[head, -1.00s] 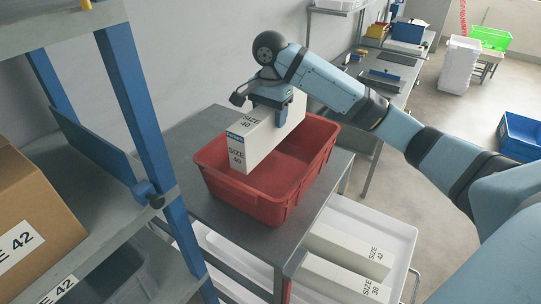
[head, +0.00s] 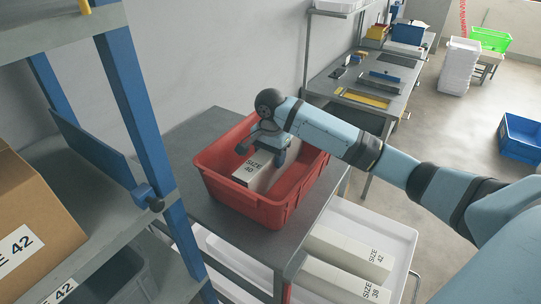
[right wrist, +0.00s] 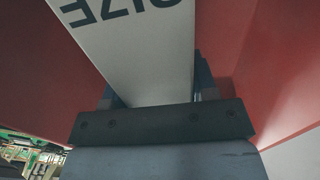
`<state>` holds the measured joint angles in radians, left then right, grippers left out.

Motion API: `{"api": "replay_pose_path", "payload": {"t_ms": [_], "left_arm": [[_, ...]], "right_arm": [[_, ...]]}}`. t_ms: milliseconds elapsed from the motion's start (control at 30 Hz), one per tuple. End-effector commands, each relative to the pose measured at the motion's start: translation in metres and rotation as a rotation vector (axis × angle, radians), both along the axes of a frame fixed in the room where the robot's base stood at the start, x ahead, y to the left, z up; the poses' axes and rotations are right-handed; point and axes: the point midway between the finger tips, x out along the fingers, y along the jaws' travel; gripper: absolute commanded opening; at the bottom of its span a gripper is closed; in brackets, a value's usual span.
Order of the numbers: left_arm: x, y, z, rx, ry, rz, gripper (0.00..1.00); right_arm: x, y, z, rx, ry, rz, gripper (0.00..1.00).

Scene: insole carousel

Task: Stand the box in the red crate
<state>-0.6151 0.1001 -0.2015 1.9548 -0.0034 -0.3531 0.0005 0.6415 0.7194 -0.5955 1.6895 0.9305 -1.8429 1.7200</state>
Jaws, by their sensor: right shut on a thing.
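The white box marked SIZE 40 (head: 256,171) stands upright down inside the red crate (head: 246,203), its top near the level of the rim. My right gripper (head: 268,150) is shut on the box from above. In the right wrist view the box (right wrist: 135,50) runs between the two fingers, with the red crate walls (right wrist: 275,75) on both sides. The box's lower part is hidden by the crate's front wall, so I cannot tell if it touches the floor. My left gripper is not in view.
The crate stands on a grey table (head: 205,140). A white tray (head: 400,235) below holds boxes marked SIZE 42 (head: 350,250) and SIZE 38 (head: 340,280). A blue-posted shelf (head: 135,100) with a brown carton (head: 35,225) stands close on the left.

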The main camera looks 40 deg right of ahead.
Motion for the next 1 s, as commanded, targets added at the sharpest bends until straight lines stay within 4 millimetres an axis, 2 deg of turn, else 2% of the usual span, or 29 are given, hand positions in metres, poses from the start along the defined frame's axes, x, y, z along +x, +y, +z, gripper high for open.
{"api": "replay_pose_path", "payload": {"t_ms": [167,200,267,300,533,667,767,1000], "left_arm": [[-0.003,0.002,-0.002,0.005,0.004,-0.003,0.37],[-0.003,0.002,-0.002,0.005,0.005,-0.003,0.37],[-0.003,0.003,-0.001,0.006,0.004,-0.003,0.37],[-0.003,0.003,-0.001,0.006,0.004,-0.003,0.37],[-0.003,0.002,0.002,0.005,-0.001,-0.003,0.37],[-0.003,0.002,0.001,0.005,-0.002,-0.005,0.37],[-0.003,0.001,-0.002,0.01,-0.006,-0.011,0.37],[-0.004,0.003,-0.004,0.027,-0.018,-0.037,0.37]], "right_arm": [[0.0,0.0,-0.003,0.001,0.0,0.0,0.26],[0.0,0.0,-0.002,0.0,0.0,0.0,0.62],[0.0,0.0,-0.002,0.0,0.0,0.0,0.76],[0.0,0.0,-0.002,0.0,0.0,0.0,0.79],[0.0,0.0,-0.002,0.0,0.0,0.0,0.79],[0.0,0.0,0.005,-0.001,-0.001,0.0,0.79],[0.001,0.0,0.02,0.0,-0.003,-0.001,0.79],[0.001,0.0,0.073,0.001,-0.005,0.001,0.79]]}}
